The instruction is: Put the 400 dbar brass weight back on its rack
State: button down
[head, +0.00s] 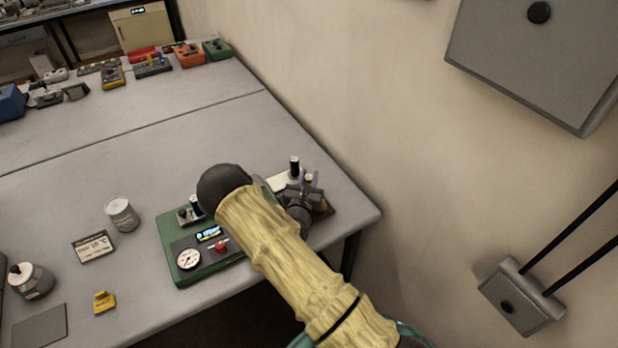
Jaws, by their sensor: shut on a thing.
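My gripper (309,180) is over the right end of the bench, beside the green instrument. It points away from me. Its fingers are shut on a small pale, brass-coloured piece (309,177), which I take to be the brass weight. The fingers hide most of it and no marking can be read. A dark brown base (326,209), possibly the rack, shows partly under my gripper. I cannot tell whether the weight touches it.
The green instrument (176,262) has a dial gauge (188,258) and a red knob (221,246); my arm covers part of it. A black-topped cylinder (294,166) stands on a white plate just left of my gripper. The wall is close on the right.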

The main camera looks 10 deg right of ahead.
jog(key=shift+s+f, duration=0.1)
jog(key=shift+f, duration=0.1)
jog(key=c, duration=1.2)
grip_release()
jog(key=shift+f, duration=0.2)
jog(key=shift+s, duration=0.1)
jog(key=shift+r+p, duration=0.35)
jog(key=shift+r, duration=0.2)
jog(key=shift+s+a+f+b, duration=0.15)
jog(key=shift+s+a+b, duration=0.05)
jog(key=shift+b, duration=0.1)
jog(key=b+v, duration=0.1)
jog(key=v, duration=0.2)
jog(key=b+v, duration=0.1)
jog(key=v, duration=0.3)
jog(key=b+v, duration=0.1)
jog(key=v, duration=0.3)
jog(key=shift+s+r, duration=0.15)
jog(key=shift+r, duration=0.25)
